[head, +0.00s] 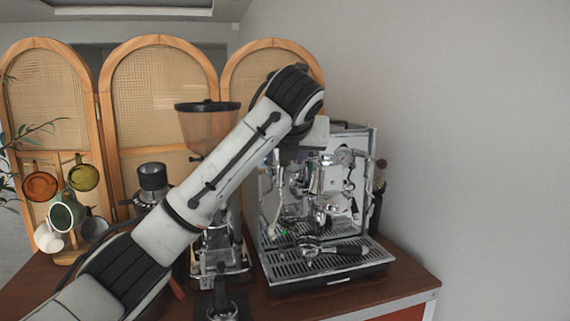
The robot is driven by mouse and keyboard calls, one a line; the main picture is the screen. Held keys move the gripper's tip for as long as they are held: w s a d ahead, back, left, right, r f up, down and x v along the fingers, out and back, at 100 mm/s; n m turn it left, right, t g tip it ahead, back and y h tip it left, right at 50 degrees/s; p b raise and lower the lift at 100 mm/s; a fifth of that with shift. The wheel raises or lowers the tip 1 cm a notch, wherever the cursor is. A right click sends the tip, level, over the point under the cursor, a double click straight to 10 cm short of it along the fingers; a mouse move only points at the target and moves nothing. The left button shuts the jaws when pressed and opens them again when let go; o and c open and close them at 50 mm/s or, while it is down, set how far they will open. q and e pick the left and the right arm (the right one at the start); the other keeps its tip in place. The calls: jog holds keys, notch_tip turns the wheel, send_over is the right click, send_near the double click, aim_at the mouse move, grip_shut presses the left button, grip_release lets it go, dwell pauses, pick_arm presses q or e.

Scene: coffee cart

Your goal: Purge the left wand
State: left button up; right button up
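The chrome espresso machine (368,205) stands on the right of the wooden cart. A thin steam wand (279,190) hangs at its left front, with a small green spot near its lower end. My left arm crosses the picture from the lower left and bends in front of the machine's upper left. The wrist hides the top of the wand. My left gripper (290,153) is mostly hidden behind the wrist, so I cannot make out its fingers or whether it touches the wand. My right gripper is out of view.
A portafilter (335,250) with a black handle is at the machine's front, over the drip tray (335,267). A grinder with a brown hopper (208,125) stands behind my arm. Several cups hang on a rack at left. The cart's front right corner (420,292) is clear.

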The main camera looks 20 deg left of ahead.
pick_arm(q)
jog(key=v, duration=0.6)
jog(key=shift+b, duration=0.4)
jog(key=shift+s, duration=0.1)
dwell(0.9)
